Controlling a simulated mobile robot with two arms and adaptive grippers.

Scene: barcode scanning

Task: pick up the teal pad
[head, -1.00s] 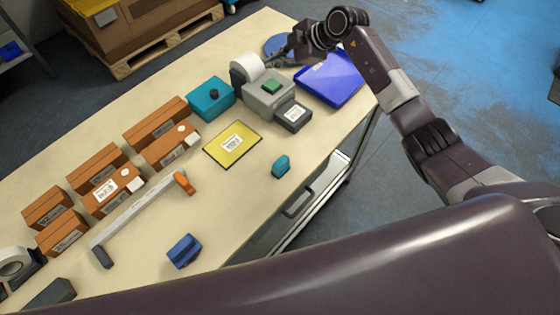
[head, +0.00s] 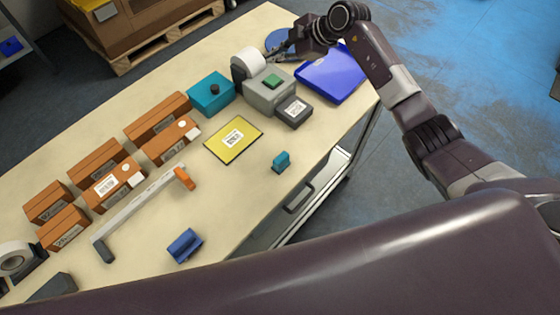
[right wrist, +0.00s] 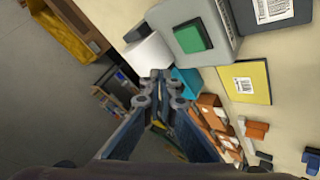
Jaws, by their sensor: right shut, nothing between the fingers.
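A small teal block (head: 281,161), the likely teal pad, lies on the table near its right edge, below the yellow envelope. My right gripper (head: 281,53) is above the far end of the table, behind the printer and well away from the small block. In the right wrist view its fingers (right wrist: 158,78) are shut and empty. My left gripper is not in view.
The grey printer (head: 264,94) with a white roll and the blue tray (head: 334,78) stand near my right gripper. The yellow envelope (head: 234,140), several orange boxes (head: 116,183), a scanner-like bar (head: 139,207) and a blue object (head: 185,245) lie nearer. Table around the small block is clear.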

